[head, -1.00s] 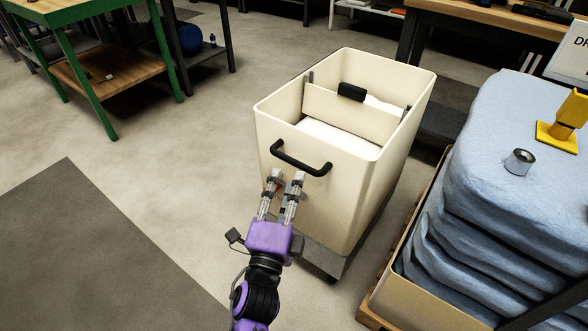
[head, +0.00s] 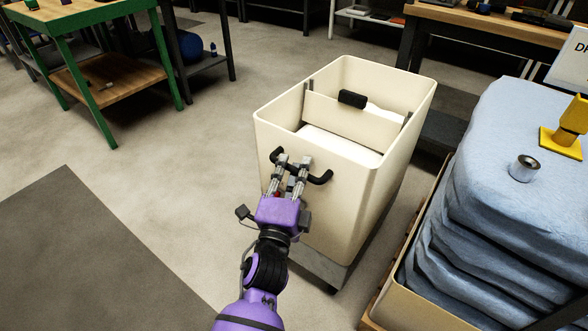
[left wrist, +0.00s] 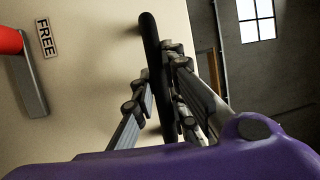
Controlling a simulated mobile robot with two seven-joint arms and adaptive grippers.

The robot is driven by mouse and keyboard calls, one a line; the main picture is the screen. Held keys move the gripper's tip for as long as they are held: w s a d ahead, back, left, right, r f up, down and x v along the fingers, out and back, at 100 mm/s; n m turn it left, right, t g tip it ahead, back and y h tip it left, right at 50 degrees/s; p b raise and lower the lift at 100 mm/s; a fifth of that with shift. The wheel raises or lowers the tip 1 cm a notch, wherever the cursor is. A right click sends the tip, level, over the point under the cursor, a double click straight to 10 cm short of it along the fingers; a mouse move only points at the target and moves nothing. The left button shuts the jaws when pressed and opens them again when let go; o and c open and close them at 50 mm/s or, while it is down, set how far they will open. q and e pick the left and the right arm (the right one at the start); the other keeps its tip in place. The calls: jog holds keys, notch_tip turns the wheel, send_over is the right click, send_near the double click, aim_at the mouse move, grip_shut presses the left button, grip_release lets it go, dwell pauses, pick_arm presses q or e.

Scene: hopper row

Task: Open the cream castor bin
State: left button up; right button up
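The cream castor bin (head: 345,205) stands on a grey wheeled base. Its top is open and shows a cream inner panel (head: 335,113) with a black block on it. A black bar handle (head: 319,180) is on its front wall; it also shows in the left wrist view (left wrist: 150,35). My left gripper (head: 291,160) is at the handle, with its fingers apart. In the left wrist view, its fingers (left wrist: 160,82) lie on either side of the bar; I cannot tell whether they touch it. My right gripper is out of view.
A red-ended grey part (left wrist: 28,80) and a FREE label (left wrist: 45,38) are on the cream wall. A pallet box of blue sacks (head: 480,210) stands close at right, with a metal cup (head: 524,168) on top. Open floor lies left.

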pick_arm(q)
grip_shut()
jog(key=shift+s, duration=0.15)
jog(key=shift+s+a+p, duration=0.3)
jog(key=shift+s+a, duration=0.1)
jog(key=shift+s, duration=0.05)
jog(key=s+a+p, duration=0.4)
jog(key=s+a, duration=0.5)
jog(key=s, duration=0.4)
jog(key=s+a+p, duration=0.3)
jog(key=s+a, duration=0.7)
jog(key=s, duration=0.3)
jog(key=shift+s+p, duration=0.15)
jog(key=shift+p, duration=0.25)
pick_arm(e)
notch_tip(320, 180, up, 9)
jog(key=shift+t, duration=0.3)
pick_arm(q)
jog(key=shift+f, duration=0.1)
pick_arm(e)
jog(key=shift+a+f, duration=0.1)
